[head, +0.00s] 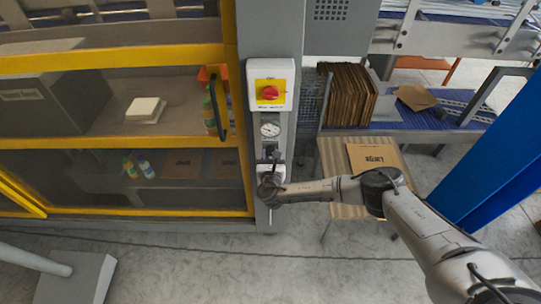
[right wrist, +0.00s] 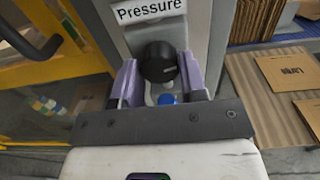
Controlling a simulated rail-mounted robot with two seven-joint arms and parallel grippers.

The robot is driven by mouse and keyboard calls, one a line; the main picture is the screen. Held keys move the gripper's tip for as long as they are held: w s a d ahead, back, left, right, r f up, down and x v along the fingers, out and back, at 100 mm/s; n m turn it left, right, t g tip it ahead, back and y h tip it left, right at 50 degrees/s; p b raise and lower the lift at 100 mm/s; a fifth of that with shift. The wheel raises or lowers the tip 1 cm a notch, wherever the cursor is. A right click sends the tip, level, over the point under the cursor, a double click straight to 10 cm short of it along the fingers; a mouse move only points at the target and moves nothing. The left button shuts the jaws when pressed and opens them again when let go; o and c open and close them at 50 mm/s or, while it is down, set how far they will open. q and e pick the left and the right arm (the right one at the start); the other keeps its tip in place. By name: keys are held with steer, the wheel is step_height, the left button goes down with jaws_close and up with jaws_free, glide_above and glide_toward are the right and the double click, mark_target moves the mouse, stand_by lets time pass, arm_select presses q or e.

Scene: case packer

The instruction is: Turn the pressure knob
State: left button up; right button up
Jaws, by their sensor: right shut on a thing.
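The black pressure knob (right wrist: 159,62) sits on a grey panel under a white "Pressure" label (right wrist: 148,10) in the right wrist view. My right gripper (right wrist: 158,82) has its purple fingers on either side of the knob and is shut on it. A light line marks the knob's face. In the head view my right gripper (head: 270,168) reaches the grey column below a round gauge (head: 270,129); the knob (head: 270,150) is small and partly hidden there. My left gripper is not in view.
A red rotary switch on a yellow plate (head: 270,92) is above the gauge. A yellow-framed door with a black handle (head: 219,107) is left of the column. Stacked cardboard (head: 345,95) and a table with a flat carton (head: 376,157) are to the right. A blue part (right wrist: 167,99) shows below the knob.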

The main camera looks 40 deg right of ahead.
steer(key=shift+f+m, duration=0.1)
steer(key=shift+m, duration=2)
steer(key=o, duration=0.9)
steer(key=shift+o, duration=0.2)
steer(key=v, duration=1.4)
steer(key=shift+p, duration=0.35)
steer(key=shift+d, duration=0.1)
